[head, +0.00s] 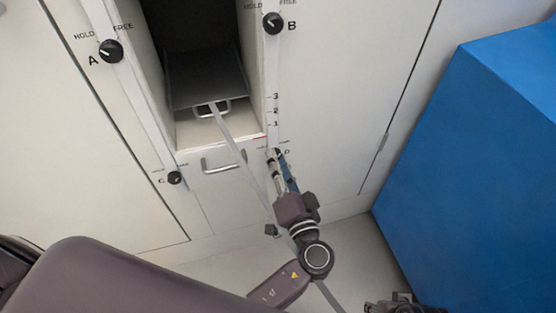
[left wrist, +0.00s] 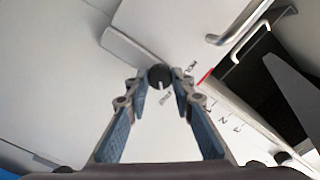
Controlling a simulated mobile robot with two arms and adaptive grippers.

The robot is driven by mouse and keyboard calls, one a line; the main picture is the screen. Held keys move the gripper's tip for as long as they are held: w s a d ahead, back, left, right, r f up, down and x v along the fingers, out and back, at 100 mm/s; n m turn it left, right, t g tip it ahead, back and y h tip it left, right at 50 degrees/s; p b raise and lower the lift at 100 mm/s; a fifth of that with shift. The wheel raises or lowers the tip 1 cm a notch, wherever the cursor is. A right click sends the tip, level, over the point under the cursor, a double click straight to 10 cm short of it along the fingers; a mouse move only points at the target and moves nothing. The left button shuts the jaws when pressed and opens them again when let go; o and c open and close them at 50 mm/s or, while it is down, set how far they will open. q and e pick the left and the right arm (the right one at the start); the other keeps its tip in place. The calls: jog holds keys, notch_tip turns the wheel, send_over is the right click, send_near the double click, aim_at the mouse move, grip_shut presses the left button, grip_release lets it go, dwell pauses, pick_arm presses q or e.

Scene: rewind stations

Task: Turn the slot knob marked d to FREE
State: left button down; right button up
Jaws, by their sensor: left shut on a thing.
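The slot knob marked D (left wrist: 159,75) is a small black round knob on the white cabinet front. In the left wrist view its white mark points down, toward the FREE label (left wrist: 165,98); the HOLD label (left wrist: 191,67) is to its upper right. My left gripper (left wrist: 161,84) is shut on the knob, one blue-grey finger on each side. In the head view my left gripper (head: 276,154) largely covers the knob, beside the letter D. A dark part at the bottom edge looks like my right gripper (head: 393,303); its fingers cannot be made out.
Knobs A (head: 111,51), B (head: 272,23) and C (head: 175,178) are on the same front. An open slot with a dark tray (head: 205,80) and a drawer handle (head: 223,160) lie left of my gripper. A large blue box (head: 480,150) stands at right.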

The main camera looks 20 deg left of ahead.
dwell(0.4)
pick_arm(q)
jog(key=c, duration=1.7)
grip_release()
jog(key=shift+o, duration=0.2)
jog(key=shift+s+d, duration=0.1)
jog(key=v, duration=1.1)
jog(key=shift+s+d, duration=0.25)
jog(key=shift+s, duration=0.05)
